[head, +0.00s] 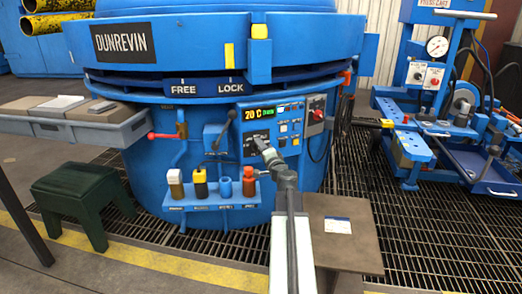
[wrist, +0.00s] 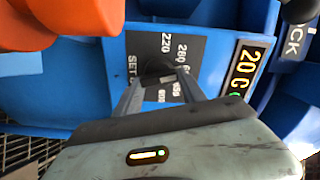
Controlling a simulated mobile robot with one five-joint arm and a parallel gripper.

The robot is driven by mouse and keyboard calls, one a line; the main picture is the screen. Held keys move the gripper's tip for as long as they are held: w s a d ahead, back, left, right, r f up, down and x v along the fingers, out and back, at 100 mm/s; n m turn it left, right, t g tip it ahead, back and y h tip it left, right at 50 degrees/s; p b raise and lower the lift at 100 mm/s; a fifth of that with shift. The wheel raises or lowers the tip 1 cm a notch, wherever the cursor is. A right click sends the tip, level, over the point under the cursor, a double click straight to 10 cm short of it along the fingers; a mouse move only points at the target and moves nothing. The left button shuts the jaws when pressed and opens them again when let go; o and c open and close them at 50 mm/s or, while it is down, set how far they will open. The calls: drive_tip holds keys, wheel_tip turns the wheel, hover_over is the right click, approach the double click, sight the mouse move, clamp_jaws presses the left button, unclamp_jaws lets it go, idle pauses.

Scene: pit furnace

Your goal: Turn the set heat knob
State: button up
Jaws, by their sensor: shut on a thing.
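The set heat knob (wrist: 153,70) is a dark round knob on a black dial plate (wrist: 140,45) marked "SET" with numbers such as 220 and 280. In the wrist view my gripper (wrist: 158,80) is shut on the knob, one finger on each side. In the head view my gripper (head: 262,148) reaches the control panel just below the display (head: 259,113) and hides the knob there. The display reads 20 °C in green and amber; it also shows in the wrist view (wrist: 246,68). The knob's pointer direction is not clear.
Small buttons (head: 290,125) and a red switch on a grey box (head: 317,115) are right of the dial. A lever (head: 222,132) and a red-handled valve (head: 165,136) are left. A brown table (head: 345,255) stands beside my arm.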

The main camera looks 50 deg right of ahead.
drive_tip(key=m, duration=1.1)
drive_tip(key=shift+a+f, duration=0.1)
drive_tip(key=shift+f, duration=0.2)
idle(0.4)
drive_tip(key=o, duration=1.4)
drive_tip(key=shift+c, duration=0.2)
drive_tip(key=v, duration=0.7)
drive_tip(key=shift+s+a, duration=0.2)
drive_tip(key=shift+s, duration=0.1)
